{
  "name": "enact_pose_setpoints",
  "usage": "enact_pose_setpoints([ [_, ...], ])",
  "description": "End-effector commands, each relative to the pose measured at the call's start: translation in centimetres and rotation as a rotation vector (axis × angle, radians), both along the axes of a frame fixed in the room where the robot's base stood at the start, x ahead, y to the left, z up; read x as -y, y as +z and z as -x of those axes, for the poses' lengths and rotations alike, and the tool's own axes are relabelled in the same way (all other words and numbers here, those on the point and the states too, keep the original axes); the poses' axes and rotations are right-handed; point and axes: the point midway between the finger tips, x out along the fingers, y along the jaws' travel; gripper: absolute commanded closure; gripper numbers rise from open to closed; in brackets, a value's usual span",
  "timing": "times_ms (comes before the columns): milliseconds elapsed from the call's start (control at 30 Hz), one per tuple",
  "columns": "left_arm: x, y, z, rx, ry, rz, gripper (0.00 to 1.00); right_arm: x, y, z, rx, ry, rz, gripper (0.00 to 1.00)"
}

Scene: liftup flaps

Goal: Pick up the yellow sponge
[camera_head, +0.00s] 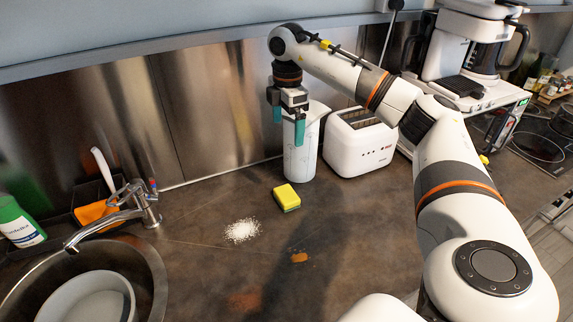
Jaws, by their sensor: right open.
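The yellow sponge (286,198) lies flat on the dark countertop, right of a small heap of white grains. My right gripper (288,130) hangs with its fingers pointing down, above and behind the sponge in the picture, apart from it. Its teal fingertips are spread, with nothing seen held between them. My left gripper is not in view.
A white toaster (358,148) stands right of the roll. A sink (150,275) with a bowl (90,300), a tap (146,205) and a green bottle (18,225) are at the left. White grains (242,230) and brown stains lie on the counter. The counter around the sponge is otherwise clear.

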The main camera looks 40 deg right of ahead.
Motion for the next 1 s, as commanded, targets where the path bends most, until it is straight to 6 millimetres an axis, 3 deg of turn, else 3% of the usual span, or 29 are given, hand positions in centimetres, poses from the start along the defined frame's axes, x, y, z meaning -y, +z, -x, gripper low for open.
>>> enact_pose_setpoints([
  [33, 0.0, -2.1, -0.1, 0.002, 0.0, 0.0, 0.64, 0.0, -2.2, 0.0, -0.001, 0.0, 0.0, 0.02],
  [200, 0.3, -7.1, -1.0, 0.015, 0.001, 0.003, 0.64, 0.0, -7.2, 0.0, -0.001, 0.0, 0.0, 0.02],
  [400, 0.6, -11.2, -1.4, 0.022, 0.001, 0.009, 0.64, 0.0, -11.3, 0.0, 0.0, 0.0, 0.0, 0.02],
  [667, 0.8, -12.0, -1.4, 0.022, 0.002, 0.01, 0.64, 0.0, -13.0, 0.0, -0.002, 0.0, 0.0, 0.02],
  [1000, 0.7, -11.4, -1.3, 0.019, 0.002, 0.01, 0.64, 0.0, -18.2, 0.0, -0.002, -0.001, 0.0, 0.02],
])
